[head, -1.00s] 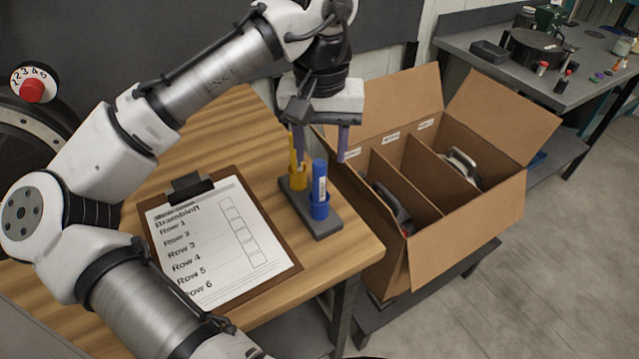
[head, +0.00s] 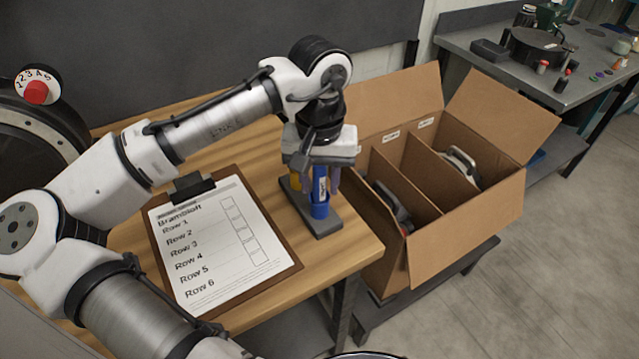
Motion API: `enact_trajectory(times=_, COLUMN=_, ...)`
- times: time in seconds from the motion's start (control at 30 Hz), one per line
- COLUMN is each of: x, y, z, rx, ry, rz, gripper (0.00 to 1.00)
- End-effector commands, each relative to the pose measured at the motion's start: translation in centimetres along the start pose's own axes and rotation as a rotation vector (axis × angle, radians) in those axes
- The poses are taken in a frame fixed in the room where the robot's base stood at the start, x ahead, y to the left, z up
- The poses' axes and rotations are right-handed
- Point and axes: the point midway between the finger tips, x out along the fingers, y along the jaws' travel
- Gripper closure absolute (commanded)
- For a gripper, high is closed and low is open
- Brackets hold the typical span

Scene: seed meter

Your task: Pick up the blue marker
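The blue marker (head: 320,186) stands upright in the blue cup of a small dark grey holder (head: 325,229) on the wooden table. My gripper (head: 321,188) is lowered over it, pointing down, with its fingers beside the marker's upper part. The marker's top is hidden under the gripper. I cannot tell whether the fingers touch the marker.
A clipboard (head: 290,268) with a row list lies left of the holder. An open cardboard box (head: 466,228) with dividers stands right of the table, close to its edge. A grey bench (head: 480,50) is at the back right. A red knob (head: 36,92) is at the far left.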

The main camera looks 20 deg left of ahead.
Motion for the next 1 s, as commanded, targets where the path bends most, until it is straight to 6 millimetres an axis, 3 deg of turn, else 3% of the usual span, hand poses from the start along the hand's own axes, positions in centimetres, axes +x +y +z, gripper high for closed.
enact_trajectory(times=0.03, x=0.0, y=0.0, z=0.0, rx=0.000, ry=0.000, rz=0.000, gripper=0.72)
enact_trajectory(times=0.27, x=0.0, y=0.0, z=0.0, rx=0.000, ry=0.000, rz=0.000, gripper=1.00)
enact_trajectory(times=0.67, x=-0.8, y=0.0, z=-0.1, rx=-0.001, ry=0.002, rz=0.000, gripper=1.00)
enact_trajectory(times=0.87, x=-3.6, y=0.0, z=-0.1, rx=-0.001, ry=0.003, rz=0.000, gripper=1.00)
enact_trajectory(times=1.0, x=-7.0, y=0.1, z=-0.1, rx=-0.001, ry=0.004, rz=0.001, gripper=1.00)
